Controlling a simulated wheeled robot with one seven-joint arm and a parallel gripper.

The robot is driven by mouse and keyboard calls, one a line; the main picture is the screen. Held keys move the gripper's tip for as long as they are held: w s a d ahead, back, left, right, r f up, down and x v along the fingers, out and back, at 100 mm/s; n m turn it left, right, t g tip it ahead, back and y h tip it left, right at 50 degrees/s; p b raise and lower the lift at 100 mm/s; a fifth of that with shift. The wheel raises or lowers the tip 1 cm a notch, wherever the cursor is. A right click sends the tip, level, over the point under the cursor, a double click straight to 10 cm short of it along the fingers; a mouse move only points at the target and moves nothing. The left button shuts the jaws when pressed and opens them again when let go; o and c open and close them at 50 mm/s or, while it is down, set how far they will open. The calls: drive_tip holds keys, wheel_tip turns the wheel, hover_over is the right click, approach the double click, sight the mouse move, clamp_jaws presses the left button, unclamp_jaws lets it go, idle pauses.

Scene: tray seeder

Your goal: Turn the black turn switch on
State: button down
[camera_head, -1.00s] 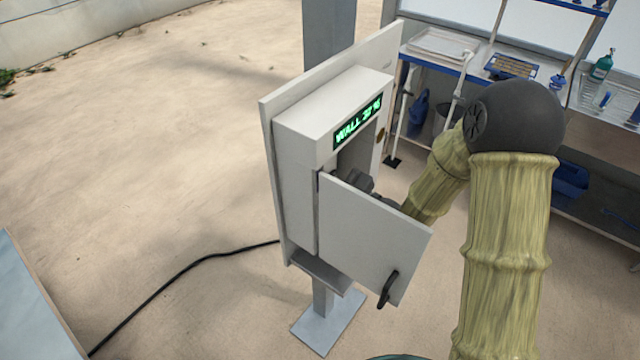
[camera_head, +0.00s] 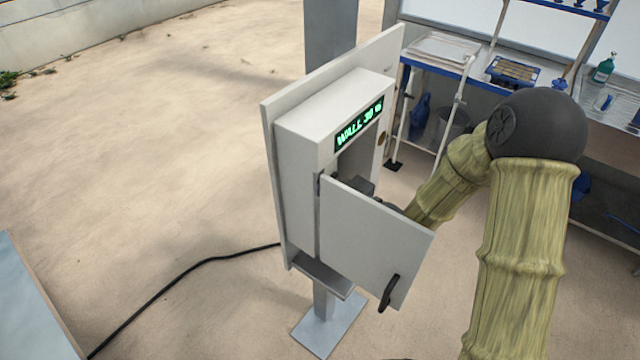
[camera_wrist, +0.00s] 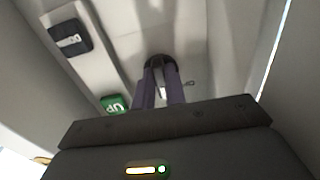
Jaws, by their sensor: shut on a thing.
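The black turn switch (camera_wrist: 160,57) is a round dark knob on the back panel inside the box, at the upper middle of the wrist view. My gripper (camera_wrist: 161,74) reaches it from below in that picture, and its two dark fingers are shut on it. The fingers hide much of the knob, so its turn angle cannot be read. In the head view my gripper (camera_head: 362,186) is inside the grey-white control box (camera_head: 300,165), mostly hidden behind the open door.
The open door (camera_head: 370,240) with a black handle (camera_head: 388,293) stands in front of the box. A lit green display (camera_head: 358,124) is above the opening. A green button (camera_wrist: 115,103) and a black button (camera_wrist: 70,38) sit left of the knob. A shelf rack (camera_head: 470,78) stands behind.

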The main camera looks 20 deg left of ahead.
drive_tip(key=shift+f, duration=0.1)
drive_tip(key=c, duration=1.4)
unclamp_jaws()
drive_tip(key=shift+c, duration=0.2)
drive_tip(key=shift+d, duration=0.15)
drive_tip(key=b+v, duration=0.9)
drive_tip(key=v, duration=0.8)
drive_tip(key=shift+b, duration=0.35)
drive_tip(key=shift+s, duration=0.1)
